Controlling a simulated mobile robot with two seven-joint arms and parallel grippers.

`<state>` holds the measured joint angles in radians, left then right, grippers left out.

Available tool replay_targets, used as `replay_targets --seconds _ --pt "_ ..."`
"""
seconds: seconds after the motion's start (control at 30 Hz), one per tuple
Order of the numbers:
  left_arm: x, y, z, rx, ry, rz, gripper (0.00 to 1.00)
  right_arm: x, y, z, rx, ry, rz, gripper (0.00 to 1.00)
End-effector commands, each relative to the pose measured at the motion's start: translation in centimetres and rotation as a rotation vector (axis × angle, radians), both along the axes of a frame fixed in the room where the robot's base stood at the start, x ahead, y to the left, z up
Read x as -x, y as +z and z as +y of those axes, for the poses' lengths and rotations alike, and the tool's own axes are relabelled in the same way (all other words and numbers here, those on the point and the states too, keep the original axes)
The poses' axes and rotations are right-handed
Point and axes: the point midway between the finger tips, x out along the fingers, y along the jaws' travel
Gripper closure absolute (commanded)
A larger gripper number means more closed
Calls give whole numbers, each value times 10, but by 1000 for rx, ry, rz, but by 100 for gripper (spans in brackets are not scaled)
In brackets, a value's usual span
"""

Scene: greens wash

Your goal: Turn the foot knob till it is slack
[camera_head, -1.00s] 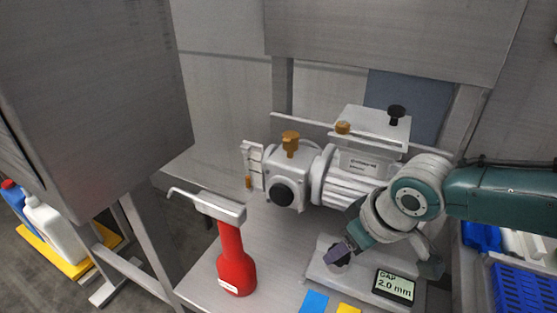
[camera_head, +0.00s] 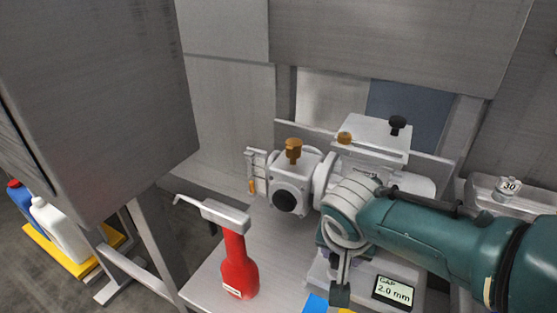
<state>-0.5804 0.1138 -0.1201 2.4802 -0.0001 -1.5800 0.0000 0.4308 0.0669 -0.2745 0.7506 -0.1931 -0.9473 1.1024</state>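The pump-like machine (camera_head: 291,178) stands on the bench. Its grey base plate (camera_head: 362,291) carries a display (camera_head: 393,291) reading GAP 2.0 mm. I cannot make out the foot knob; my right arm covers much of the base where a dark purple knob-like part showed earlier. My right gripper (camera_head: 340,292) comes in from the right and points down at the front left of the base. One dark fingertip shows clearly; its opening and any contact are hidden. My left gripper is not in view.
A brown knob (camera_head: 293,150) tops the machine, and a black knob (camera_head: 398,124) sits on its upper plate. Blue (camera_head: 315,303) and yellow cards lie at the front edge. A weight marked 30 (camera_head: 508,188) stands at right.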

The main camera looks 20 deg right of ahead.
Motion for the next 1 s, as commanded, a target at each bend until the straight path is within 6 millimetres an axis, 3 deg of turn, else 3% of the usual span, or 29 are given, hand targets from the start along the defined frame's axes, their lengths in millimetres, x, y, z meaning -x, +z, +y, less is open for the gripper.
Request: replay_targets --seconds 1.0 --pt "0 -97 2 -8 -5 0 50 -7 -4 2 -1 -934 -3 100"
